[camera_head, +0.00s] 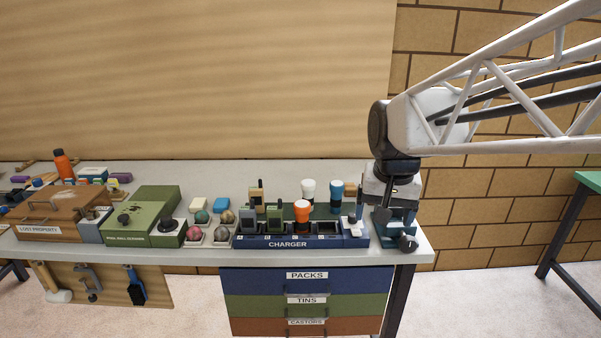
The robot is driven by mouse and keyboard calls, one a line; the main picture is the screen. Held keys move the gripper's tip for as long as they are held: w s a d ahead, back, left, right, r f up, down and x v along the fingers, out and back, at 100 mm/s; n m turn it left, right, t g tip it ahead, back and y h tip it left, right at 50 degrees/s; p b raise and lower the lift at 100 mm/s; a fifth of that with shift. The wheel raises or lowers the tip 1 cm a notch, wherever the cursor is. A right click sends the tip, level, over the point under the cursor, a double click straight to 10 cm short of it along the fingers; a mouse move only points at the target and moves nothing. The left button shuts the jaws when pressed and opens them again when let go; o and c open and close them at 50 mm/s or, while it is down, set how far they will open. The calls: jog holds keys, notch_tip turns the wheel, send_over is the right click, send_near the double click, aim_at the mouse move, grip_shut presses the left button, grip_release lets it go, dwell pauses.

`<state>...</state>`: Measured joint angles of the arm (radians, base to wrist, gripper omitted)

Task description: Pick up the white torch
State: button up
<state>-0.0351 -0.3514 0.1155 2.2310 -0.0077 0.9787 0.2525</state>
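The white torch (308,189) stands upright behind the charger, its pale head up. Its lower part is partly hidden by the orange torch (302,209) in front of it. A blue torch (336,189) stands just to its right. My gripper (395,229) is at the right end of the bench, right of the charger and clear of the white torch. Its two dark fingertips are apart, with no torch between them. A teal object (402,217) shows behind the fingers; whether they touch it I cannot tell.
The navy charger (288,242) holds radios and lies along the bench's front edge. Left of it are several balls, a green box (152,206) and a brown lost property box (62,207). Drawers (307,302) hang below. The bench (225,173) is clear behind the torches.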

jog(key=w+a+m, duration=0.2)
jog(key=w+a, duration=0.1)
jog(key=w, duration=1.1)
jog(key=m+g, duration=0.2)
jog(key=m, duration=0.2)
send_over(309, 182)
jog(key=f, duration=1.4)
jog(key=shift+s+d, duration=0.1)
jog(key=shift+s, duration=0.1)
jog(key=shift+w+f, duration=0.25)
jog(key=shift+w, duration=0.1)
jog(key=shift+f, duration=1.3)
jog(key=shift+s+a+f, duration=0.1)
jog(key=shift+a+f, duration=0.05)
jog(key=shift+f, duration=1.15)
jog(key=shift+s+a+f, duration=0.1)
jog(key=shift+f, duration=1.2)
